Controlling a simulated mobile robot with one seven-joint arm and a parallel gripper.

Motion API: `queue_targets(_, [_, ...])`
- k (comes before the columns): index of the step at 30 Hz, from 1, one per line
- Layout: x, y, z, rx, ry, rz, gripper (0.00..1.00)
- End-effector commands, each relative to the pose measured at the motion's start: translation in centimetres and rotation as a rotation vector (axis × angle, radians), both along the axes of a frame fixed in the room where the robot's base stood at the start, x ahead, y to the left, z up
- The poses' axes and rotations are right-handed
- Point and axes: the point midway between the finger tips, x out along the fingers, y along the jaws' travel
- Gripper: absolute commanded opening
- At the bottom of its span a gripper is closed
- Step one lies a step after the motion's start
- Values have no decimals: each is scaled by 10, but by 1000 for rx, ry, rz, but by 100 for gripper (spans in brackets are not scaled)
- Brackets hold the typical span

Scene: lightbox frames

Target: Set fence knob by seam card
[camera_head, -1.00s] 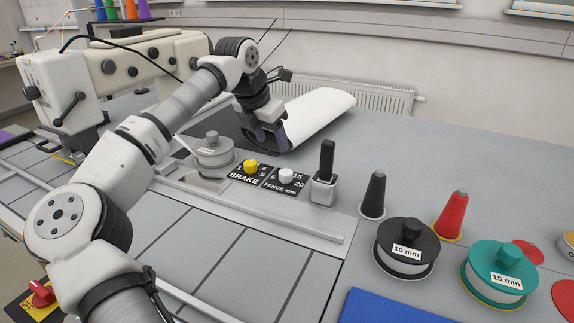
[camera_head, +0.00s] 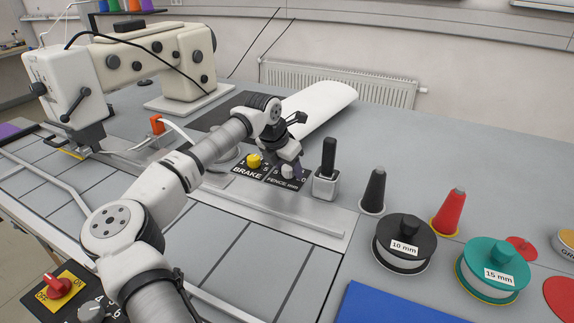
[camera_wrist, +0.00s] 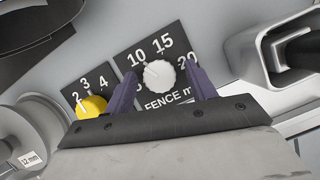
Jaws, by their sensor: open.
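The white fence knob (camera_wrist: 159,74) sits on a black plate (camera_wrist: 143,50) marked 10, 15, 20 and "FENCE mm" in the wrist view. A faint mark on its face seems to lie on the side towards 10; I cannot read it exactly. My gripper (camera_wrist: 163,76) is open, with one purple finger on each side of the knob; contact cannot be told. In the head view my gripper (camera_head: 292,170) is over the fence plate, partly covering the knob (camera_head: 287,171). I cannot make out a seam card in either view.
Left of the fence plate is the yellow brake knob (camera_head: 254,160). To its right stands a black-handled lever in a grey block (camera_head: 326,186). A black 10 mm reel (camera_head: 404,243) and a teal 15 mm reel (camera_head: 493,270) stand right. A 12 mm reel (camera_wrist: 22,140) is at lower left.

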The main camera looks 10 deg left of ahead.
Motion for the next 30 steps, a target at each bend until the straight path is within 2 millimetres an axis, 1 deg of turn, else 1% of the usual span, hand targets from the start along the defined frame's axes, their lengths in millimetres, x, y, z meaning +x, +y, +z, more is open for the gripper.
queue_targets(2, [0, 0, 0, 0, 0, 0, 56])
queue_targets(3, [0, 0, 0, 0, 0, 0, 53])
queue_targets(12, [0, 0, 1, 0, 0, 0, 14])
queue_targets(13, [0, 0, 1, 0, 0, 0, 11])
queue_targets(22, [0, 1, 1, 1, 1, -38, 11])
queue_targets(26, [0, 1, 1, 0, 1, -100, 11])
queue_targets(30, [1, 1, 1, 0, 1, -199, 11])
